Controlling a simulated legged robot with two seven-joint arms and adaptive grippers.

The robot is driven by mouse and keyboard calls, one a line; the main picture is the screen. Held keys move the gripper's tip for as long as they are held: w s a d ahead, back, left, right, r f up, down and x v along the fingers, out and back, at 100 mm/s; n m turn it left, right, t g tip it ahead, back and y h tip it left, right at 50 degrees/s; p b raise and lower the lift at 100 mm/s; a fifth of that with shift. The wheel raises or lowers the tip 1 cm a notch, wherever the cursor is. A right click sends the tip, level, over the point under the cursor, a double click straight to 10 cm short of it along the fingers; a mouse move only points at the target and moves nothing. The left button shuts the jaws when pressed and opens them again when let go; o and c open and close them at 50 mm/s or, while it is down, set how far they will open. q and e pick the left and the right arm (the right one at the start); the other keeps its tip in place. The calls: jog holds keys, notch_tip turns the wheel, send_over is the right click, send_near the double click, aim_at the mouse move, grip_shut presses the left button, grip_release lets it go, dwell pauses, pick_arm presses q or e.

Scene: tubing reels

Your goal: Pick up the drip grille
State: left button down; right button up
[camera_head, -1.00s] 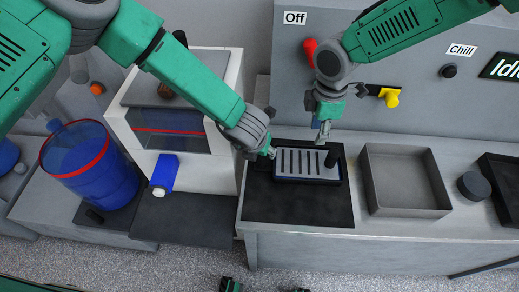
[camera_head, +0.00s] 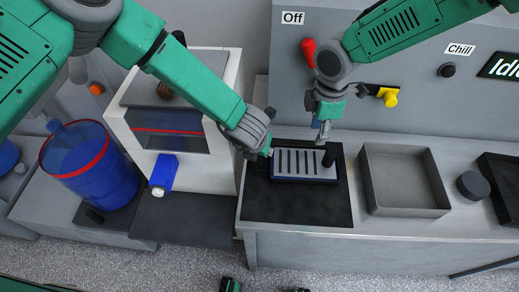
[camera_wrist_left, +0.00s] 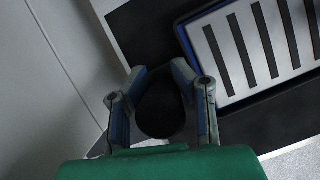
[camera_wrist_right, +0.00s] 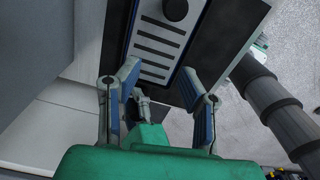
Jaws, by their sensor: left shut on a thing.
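The drip grille (camera_head: 304,165) is a pale slotted plate with a blue rim and dark slots, over a black tray area on the counter. A black upright knob (camera_head: 328,157) stands at its right end and shows in the right wrist view (camera_wrist_right: 175,9). My left gripper (camera_head: 267,150) is at the grille's left end, its fingers shut around a dark round knob (camera_wrist_left: 160,112); the grille (camera_wrist_left: 255,50) lies beside it. My right gripper (camera_head: 322,140) points down at the back right of the grille, and its fingers are spread and empty in the right wrist view (camera_wrist_right: 160,88).
A black mat (camera_head: 300,206) lies in front of the grille. An empty grey bin (camera_head: 405,204) and a dark round knob (camera_head: 473,185) are to the right. A white machine (camera_head: 180,105) and a blue drum (camera_head: 92,162) stand left. The wall panel (camera_head: 290,85) rises close behind.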

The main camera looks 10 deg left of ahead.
jog(key=shift+d, duration=0.3)
jog(key=o, duration=0.4)
jog(key=shift+d, duration=0.1)
jog(key=m, duration=1.3)
send_near(334, 151)
jog(key=shift+w+a+f, duration=0.1)
jog(key=shift+a+f, duration=0.35)
jog(key=m, duration=0.2)
jog(key=shift+d+m, duration=0.3)
jog(key=shift+d, duration=0.1)
jog(key=shift+d+f+m, duration=0.1)
jog(key=shift+m, duration=0.2)
notch_tip(334, 151, down, 6)
jog(key=shift+f, duration=2.85)
